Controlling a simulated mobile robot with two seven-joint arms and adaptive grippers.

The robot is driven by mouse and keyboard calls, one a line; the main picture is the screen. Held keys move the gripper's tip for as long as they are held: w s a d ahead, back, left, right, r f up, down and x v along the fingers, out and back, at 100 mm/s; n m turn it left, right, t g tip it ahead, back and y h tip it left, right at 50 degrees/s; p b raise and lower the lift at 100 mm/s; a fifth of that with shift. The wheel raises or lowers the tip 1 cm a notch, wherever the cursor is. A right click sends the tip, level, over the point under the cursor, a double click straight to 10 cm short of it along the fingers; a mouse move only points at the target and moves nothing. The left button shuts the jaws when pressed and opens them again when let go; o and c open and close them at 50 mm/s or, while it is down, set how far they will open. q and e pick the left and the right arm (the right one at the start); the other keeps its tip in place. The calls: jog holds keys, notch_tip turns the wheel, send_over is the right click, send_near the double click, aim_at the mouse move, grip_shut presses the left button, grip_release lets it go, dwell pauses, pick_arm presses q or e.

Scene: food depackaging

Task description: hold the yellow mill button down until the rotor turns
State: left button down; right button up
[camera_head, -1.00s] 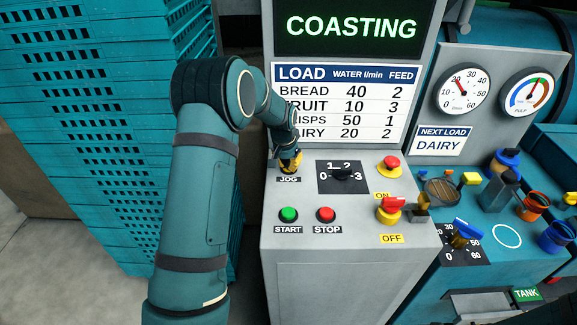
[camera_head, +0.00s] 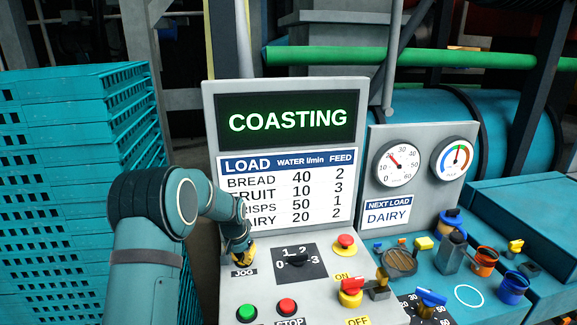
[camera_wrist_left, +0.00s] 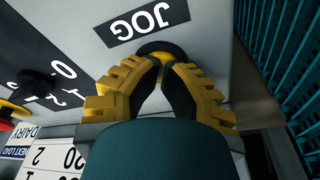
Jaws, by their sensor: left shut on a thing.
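The yellow mill button (camera_wrist_left: 163,47) sits in a dark ring beside the JOG label (camera_wrist_left: 146,24) in the left wrist view. My left gripper (camera_wrist_left: 162,62) has its yellow, dark-padded fingertips together on it. In the head view my left gripper (camera_head: 243,258) points down at the button's place, just above the JOG label, and hides the button. I cannot tell how far the button is pressed. The display (camera_head: 288,121) reads COASTING in green. No rotor can be made out. My right gripper is not in view.
The panel carries a green START button (camera_head: 246,313), a red STOP button (camera_head: 287,306), a 0–3 selector (camera_head: 297,260) and a red-yellow ON/OFF switch (camera_head: 351,292). A red mushroom button (camera_head: 345,241) is to the right. Teal crates (camera_head: 70,190) stand at left.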

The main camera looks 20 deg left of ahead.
pick_arm(q)
jog(key=shift+s+f, duration=0.1)
jog(key=shift+f, duration=0.05)
jog(key=shift+w+p+v, duration=0.15)
jog(key=shift+p+v, duration=0.4)
jog(key=shift+v, duration=0.25)
jog(key=shift+w+p+v, duration=0.2)
jog(key=shift+p+v, duration=0.3)
jog(key=shift+v, duration=0.25)
